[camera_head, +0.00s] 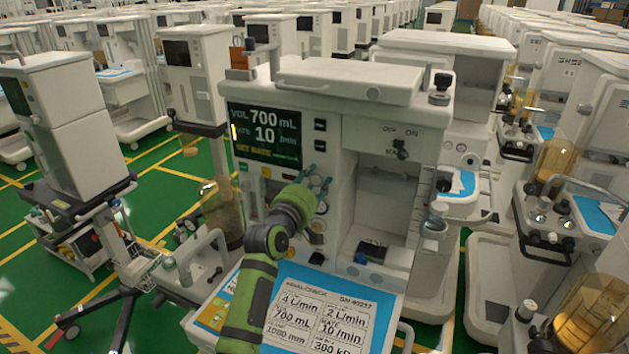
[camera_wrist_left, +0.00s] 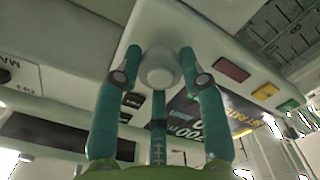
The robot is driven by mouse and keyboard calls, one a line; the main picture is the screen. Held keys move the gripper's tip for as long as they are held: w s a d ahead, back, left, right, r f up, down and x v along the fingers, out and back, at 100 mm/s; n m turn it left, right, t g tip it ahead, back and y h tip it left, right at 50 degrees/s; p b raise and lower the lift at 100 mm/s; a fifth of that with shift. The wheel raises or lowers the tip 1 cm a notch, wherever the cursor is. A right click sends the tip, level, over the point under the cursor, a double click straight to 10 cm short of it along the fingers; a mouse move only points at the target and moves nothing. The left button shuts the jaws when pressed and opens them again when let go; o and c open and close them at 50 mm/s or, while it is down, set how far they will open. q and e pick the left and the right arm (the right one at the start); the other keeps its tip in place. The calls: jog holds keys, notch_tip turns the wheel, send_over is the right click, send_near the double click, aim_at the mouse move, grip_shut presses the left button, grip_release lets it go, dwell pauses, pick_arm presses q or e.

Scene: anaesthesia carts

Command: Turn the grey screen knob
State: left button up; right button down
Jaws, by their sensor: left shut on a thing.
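The grey screen knob (camera_wrist_left: 160,70) sits on the pale cart front in the left wrist view, between the fingers of my left gripper (camera_wrist_left: 160,62). The teal fingers are closed around it, with one on each side and a third below in the picture. In the head view my left gripper (camera_head: 318,183) is at the cart front, just below and right of the screen (camera_head: 265,133), and the knob is largely hidden there. The screen reads VOL 700 mL and 10 /min, with a yellow line below. My right gripper is not in view.
A blue work surface (camera_head: 370,288) with a printed card (camera_head: 318,318) lies below my left arm. Red, yellow and green buttons (camera_wrist_left: 265,91) are beside the knob. A bellows cylinder (camera_head: 222,212) stands left of the arm. Other carts crowd both sides.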

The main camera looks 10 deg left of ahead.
pick_arm(q)
jog(key=o, duration=1.1)
jog(key=shift+o, duration=0.2)
jog(key=s+a, duration=0.2)
jog(key=s, duration=0.9)
jog(key=shift+s, duration=0.35)
jog(key=shift+a, duration=0.1)
